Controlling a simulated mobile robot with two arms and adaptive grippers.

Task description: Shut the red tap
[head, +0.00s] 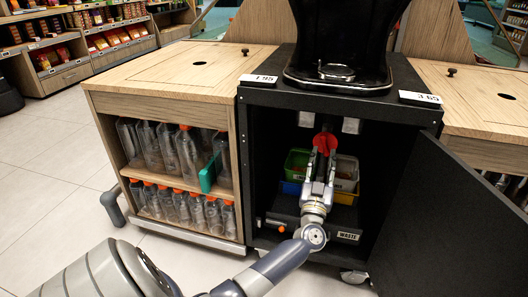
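The red tap (325,142) shows inside the open black cabinet, below the black juicer (345,40). My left gripper (322,158) reaches up into the cabinet, with its fingertips at the red tap. The fingers partly cover the tap, and I cannot tell whether they press on it or only stand around it. The tap's exact turn is also hard to read. My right gripper is not in view.
The cabinet door (455,215) stands open at the right. Green, yellow and blue bins (297,163) are behind my gripper, above a drawer labelled WASTE (347,236). At the left, a wooden cabinet (165,97) holds clear bottles with orange caps (188,150).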

